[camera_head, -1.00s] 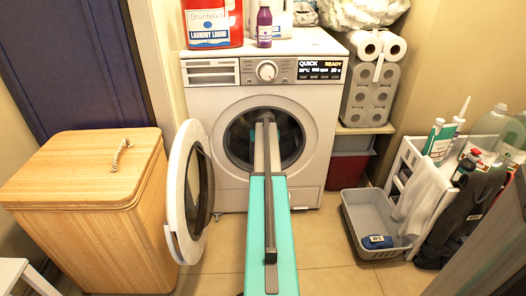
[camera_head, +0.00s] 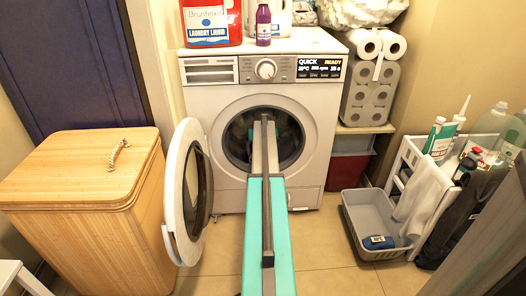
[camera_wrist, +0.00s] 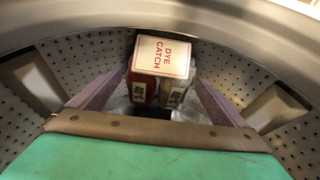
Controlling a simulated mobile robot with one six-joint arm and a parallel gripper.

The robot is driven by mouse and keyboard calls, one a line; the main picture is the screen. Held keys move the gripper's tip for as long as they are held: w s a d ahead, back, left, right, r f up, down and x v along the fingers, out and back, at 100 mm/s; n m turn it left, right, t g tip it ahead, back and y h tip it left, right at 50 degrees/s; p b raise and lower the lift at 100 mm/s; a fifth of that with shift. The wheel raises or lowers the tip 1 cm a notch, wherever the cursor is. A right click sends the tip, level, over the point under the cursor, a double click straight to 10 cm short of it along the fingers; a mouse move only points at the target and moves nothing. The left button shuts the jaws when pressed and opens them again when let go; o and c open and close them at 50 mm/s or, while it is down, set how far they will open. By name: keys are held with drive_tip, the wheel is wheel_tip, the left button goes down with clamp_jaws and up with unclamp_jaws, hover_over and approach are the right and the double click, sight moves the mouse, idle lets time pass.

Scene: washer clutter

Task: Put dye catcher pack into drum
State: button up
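The dye catcher pack (camera_wrist: 162,57) is a small white box with a red border and "DYE CATCH" lettering. In the wrist view it is inside the perforated metal drum (camera_wrist: 65,62), hidden in the head view. My gripper (camera_wrist: 160,76) is also in the drum, its two purple-grey fingers set wide apart. The pack lies between and just beyond the fingertips.
Red and pale items with small white tags (camera_wrist: 138,92) show beneath the pack. A wooden hamper (camera_head: 90,200) stands left of the door. A grey basin (camera_head: 368,235) and a white rack (camera_head: 405,165) with bottles stand at the right. Some tiled floor (camera_head: 325,262) is clear in front.

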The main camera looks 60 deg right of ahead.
drive_tip(key=shift+r, duration=0.1)
drive_tip(key=shift+s+a+r+p, duration=0.15)
drive_tip(key=shift+a+r+p, duration=0.05)
drive_tip(key=shift+r+p, duration=0.4)
drive_tip(key=s+a+p, duration=0.3)
drive_tip(key=s+a, duration=0.4)
drive_tip(key=a, duration=0.2)
drive_tip(key=shift+a+p, duration=0.3)
drive_tip(key=shift+a, duration=0.05)
drive_tip(key=shift+f, duration=0.1)
idle(0.9)
